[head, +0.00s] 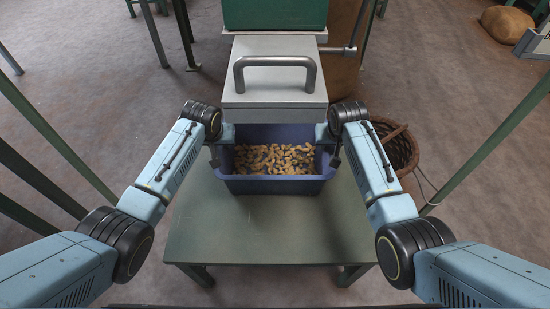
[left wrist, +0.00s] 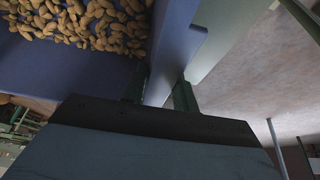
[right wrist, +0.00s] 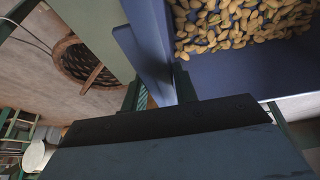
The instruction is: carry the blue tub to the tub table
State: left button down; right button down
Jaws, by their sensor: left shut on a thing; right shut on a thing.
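The blue tub (head: 275,186) stands upright on a small green table (head: 260,235), below the front of a grey hopper. Several nuts (head: 273,158) cover its floor. My left gripper (head: 215,155) is shut on the tub's left wall; the left wrist view shows its fingers on both sides of that wall (left wrist: 172,45). My right gripper (head: 335,155) is shut on the tub's right wall, and the right wrist view shows its fingers astride that wall (right wrist: 150,45). The tub's back edge is partly hidden under the hopper. I cannot tell which table is the tub table.
The grey hopper box (head: 275,95) with a bar handle (head: 275,61) stands right behind the tub. A wicker basket (head: 397,150) is on the floor to the right. Green table legs and posts stand at both sides. The front of the green table is clear.

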pick_arm(q)
jog(key=shift+r, duration=0.15)
pick_arm(e)
jog(key=shift+r, duration=0.15)
